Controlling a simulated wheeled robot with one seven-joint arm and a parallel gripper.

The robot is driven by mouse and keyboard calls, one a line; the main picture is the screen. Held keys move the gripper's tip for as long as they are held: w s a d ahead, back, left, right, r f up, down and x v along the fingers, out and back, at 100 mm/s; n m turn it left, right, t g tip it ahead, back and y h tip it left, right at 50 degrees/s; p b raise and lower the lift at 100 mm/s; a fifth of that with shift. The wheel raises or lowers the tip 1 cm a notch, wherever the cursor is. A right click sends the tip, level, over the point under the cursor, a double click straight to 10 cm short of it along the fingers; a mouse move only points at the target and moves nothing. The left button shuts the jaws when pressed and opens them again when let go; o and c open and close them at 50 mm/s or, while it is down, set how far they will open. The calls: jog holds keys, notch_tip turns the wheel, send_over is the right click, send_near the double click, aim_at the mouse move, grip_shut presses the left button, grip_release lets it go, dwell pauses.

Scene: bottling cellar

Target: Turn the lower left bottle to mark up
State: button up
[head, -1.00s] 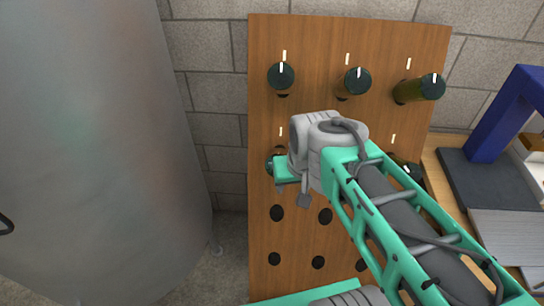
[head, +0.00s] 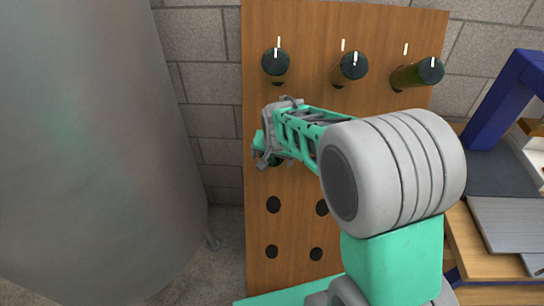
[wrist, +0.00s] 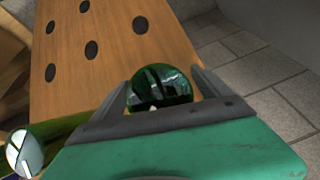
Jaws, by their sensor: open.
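The lower left bottle (wrist: 162,85) shows in the wrist view as a round, dark green glass end with reflections. A small pale patch, perhaps its mark, shows at its lower rim near the gripper. My gripper (wrist: 163,92) is open, with one finger on each side of this bottle; I cannot tell whether they touch it. In the head view my gripper (head: 262,146) is at the board's left edge and hides most of this bottle.
The wooden board (head: 292,228) has three upper bottles with white marks, including the upper left one (head: 275,62), and empty holes below. Another bottle (wrist: 22,152) lies close to my gripper in the wrist view. A large metal tank (head: 95,150) stands left.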

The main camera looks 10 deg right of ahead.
jog(key=shift+c, duration=0.2)
jog(key=c, duration=1.3)
jog(key=n+h, duration=0.1)
jog(key=n, duration=0.2)
jog(key=shift+s+d+g+h, duration=0.1)
jog(key=shift+d+g+h, duration=0.05)
jog(key=shift+g+h, duration=0.25)
jog(key=n+h+p, duration=0.1)
jog(key=n, duration=0.1)
jog(key=n+h+p, duration=0.1)
jog(key=shift+d+r+n, duration=0.15)
jog(key=shift+d+n, duration=0.15)
jog(key=shift+n, duration=0.1)
